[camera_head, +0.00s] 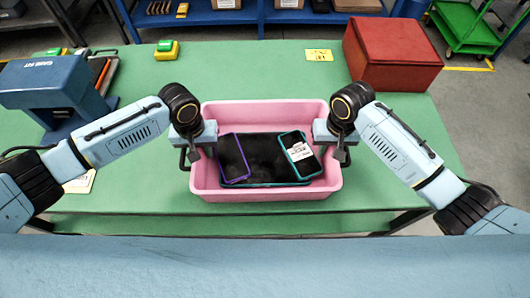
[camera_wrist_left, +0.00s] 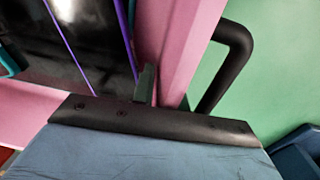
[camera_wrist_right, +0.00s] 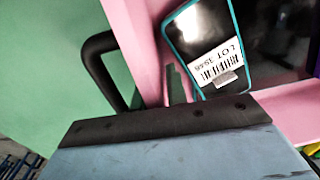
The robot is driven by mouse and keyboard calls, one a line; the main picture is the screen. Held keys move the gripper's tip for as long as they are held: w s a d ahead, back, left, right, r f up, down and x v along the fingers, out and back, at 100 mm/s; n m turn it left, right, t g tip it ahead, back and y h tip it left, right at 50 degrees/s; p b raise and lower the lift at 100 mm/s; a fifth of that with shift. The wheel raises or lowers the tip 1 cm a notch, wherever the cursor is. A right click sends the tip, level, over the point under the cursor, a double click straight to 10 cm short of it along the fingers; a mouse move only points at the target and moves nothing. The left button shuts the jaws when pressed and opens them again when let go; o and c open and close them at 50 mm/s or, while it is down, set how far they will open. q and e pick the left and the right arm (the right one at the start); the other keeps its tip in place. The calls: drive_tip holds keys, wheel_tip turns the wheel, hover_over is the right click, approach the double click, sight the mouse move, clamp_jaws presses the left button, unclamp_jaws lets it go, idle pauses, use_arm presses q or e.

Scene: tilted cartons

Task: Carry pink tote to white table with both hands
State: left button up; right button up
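The pink tote (camera_head: 265,195) sits over the green table top in the middle of the head view. It holds a dark device with a purple edge (camera_head: 232,158) and one with a teal edge (camera_head: 301,155), over a larger dark item. My left gripper (camera_head: 196,155) is at the tote's left end wall, and my right gripper (camera_head: 334,155) at its right end wall. Each wrist view shows a short finger beside the pink wall and a black bent bar outside it, left (camera_wrist_left: 236,45) and right (camera_wrist_right: 97,60). Whether the fingers press on anything is hidden.
Table space behind the tote is clear. Blue shelving and a green cart (camera_head: 468,30) stand beyond. No white table is seen.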

use_arm(q)
drive_tip(key=shift+c, duration=0.2)
use_arm(e)
drive_tip(key=shift+c, duration=0.2)
use_arm(q)
clamp_jaws()
use_arm(e)
clamp_jaws()
use_arm(q)
drive_tip(key=shift+w+r, duration=0.1)
drive_tip(key=shift+r, duration=0.05)
use_arm(e)
drive_tip(key=shift+w+r, duration=0.1)
drive_tip(key=shift+r, duration=0.05)
